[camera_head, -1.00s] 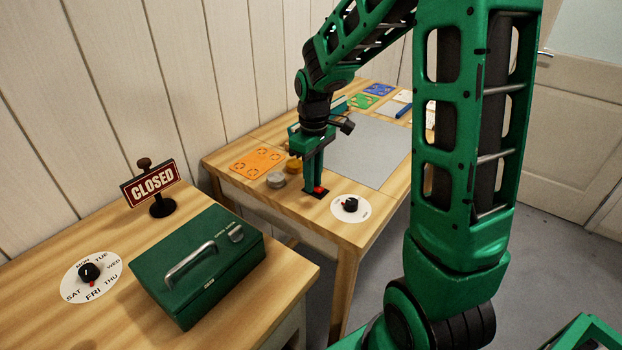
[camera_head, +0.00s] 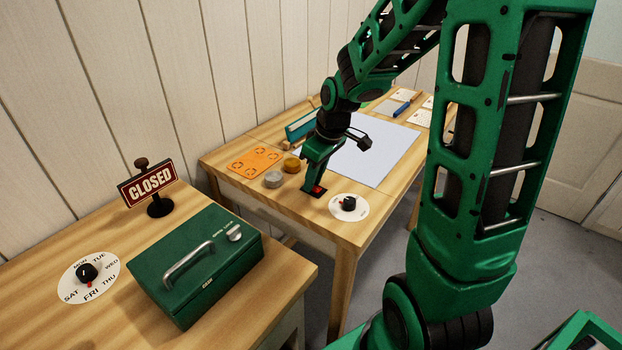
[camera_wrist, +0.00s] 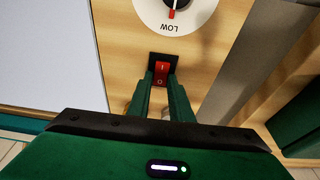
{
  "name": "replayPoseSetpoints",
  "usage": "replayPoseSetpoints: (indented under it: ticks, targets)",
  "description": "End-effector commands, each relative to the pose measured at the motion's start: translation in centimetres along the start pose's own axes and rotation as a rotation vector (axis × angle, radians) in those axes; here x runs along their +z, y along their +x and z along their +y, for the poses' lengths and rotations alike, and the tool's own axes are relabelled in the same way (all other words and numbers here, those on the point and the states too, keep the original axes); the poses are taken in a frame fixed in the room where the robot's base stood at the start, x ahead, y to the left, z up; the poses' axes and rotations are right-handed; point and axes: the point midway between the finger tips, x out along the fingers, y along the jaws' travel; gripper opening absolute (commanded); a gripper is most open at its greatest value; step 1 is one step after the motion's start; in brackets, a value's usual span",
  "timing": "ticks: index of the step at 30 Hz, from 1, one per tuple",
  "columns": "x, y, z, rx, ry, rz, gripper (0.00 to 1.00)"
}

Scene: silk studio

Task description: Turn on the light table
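The light table's panel (camera_head: 375,152) glows pale bluish-white in the wooden table's top; part of it also shows at the left of the wrist view (camera_wrist: 45,50). A red rocker switch (camera_wrist: 162,72), marked I and O, sits in a black plate near the table's front edge. It is partly hidden by my gripper in the head view. My gripper (camera_wrist: 162,84) is tilted over the switch, its two fingers apart with nothing held between them. The fingertips are at the switch's O end; whether they touch it I cannot tell.
A white dial (camera_head: 349,207) with a black knob is right of the switch; the wrist view shows its LOW mark. Grey (camera_head: 273,179) and ochre (camera_head: 291,165) round pieces and an orange card (camera_head: 255,160) lie left. A green cash box (camera_head: 198,265) and a CLOSED sign (camera_head: 149,186) stand on the nearer table.

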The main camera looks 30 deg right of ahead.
Motion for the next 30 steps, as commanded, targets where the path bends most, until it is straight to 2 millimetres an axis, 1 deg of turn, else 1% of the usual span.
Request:
replayPoseSetpoints:
  ticks: [1, 2, 10, 14, 17, 24, 27, 30]
  targets:
    - [0.1, 0.0, 0.1, 0.001, 0.002, -0.001, 0.31]
    - [0.1, 0.0, 0.1, 0.001, 0.002, -0.001, 0.36]
    - [0.0, 0.0, 0.0, 0.000, 0.001, 0.000, 0.36]
    - [-0.1, -0.7, 0.1, 0.002, 0.000, 0.002, 0.36]
    - [-0.1, -2.0, 0.1, 0.003, 0.000, 0.003, 0.36]
    - [-0.1, -6.5, 0.1, 0.003, 0.000, 0.003, 0.36]
    - [-0.1, -8.2, 0.1, 0.003, 0.001, 0.002, 0.36]
    - [-0.1, -9.4, 0.2, 0.002, 0.002, 0.001, 0.36]
